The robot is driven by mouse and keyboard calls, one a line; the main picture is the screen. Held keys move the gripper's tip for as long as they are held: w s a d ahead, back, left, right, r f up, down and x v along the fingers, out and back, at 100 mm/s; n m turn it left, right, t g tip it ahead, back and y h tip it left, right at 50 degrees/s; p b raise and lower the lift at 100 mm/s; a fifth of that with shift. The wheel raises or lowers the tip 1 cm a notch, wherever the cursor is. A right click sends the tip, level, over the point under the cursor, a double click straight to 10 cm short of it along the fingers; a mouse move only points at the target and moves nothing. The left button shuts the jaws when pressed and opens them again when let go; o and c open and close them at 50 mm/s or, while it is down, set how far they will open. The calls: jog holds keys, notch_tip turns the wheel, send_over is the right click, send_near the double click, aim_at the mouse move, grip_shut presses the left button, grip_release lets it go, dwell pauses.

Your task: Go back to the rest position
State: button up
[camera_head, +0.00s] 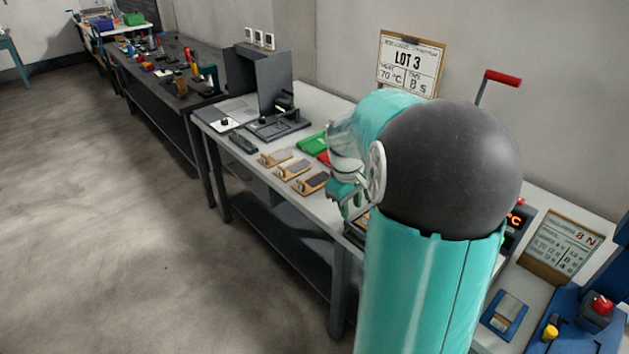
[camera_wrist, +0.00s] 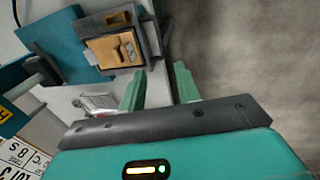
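My gripper (camera_wrist: 160,78) is open in the wrist view. Its two green fingers stand apart, with nothing seen between them. In the head view my gripper (camera_head: 345,198) hangs at the end of my teal arm, over the front part of the white-topped bench (camera_head: 310,205); its fingers are small and partly hidden there. In the wrist view a tan block (camera_wrist: 108,52) sits in a dark holder just beyond the fingertips, apart from them. My large arm joint hides part of the bench in the head view.
Several wooden pieces (camera_head: 312,183) lie on the bench, near a green item (camera_head: 311,143). A grey upright panel (camera_head: 274,82) stands further back. A LOT 3 sign (camera_head: 408,64) and a red-handled lever (camera_head: 502,78) are behind my arm. The floor (camera_head: 130,250) at left is clear.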

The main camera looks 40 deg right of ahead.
jog(key=s+a+r+t, duration=0.15)
jog(key=a+r, duration=0.25)
jog(key=a, duration=0.5)
jog(key=s+a+r+t, duration=0.1)
jog(key=s+a+r, duration=0.1)
jog(key=a+r, duration=0.5)
jog(key=s+a+t+y, duration=0.1)
jog(key=s+a, duration=0.3)
jog(key=a, duration=0.3)
jog(key=s+a+m+t+y, duration=0.1)
jog(key=s+a+t, duration=0.1)
jog(key=s+a, duration=0.2)
jog(key=a, duration=0.2)
jog(key=shift+s+a+f, duration=0.25)
jog(key=shift+s+a, duration=0.1)
jog(key=shift+d, duration=0.1)
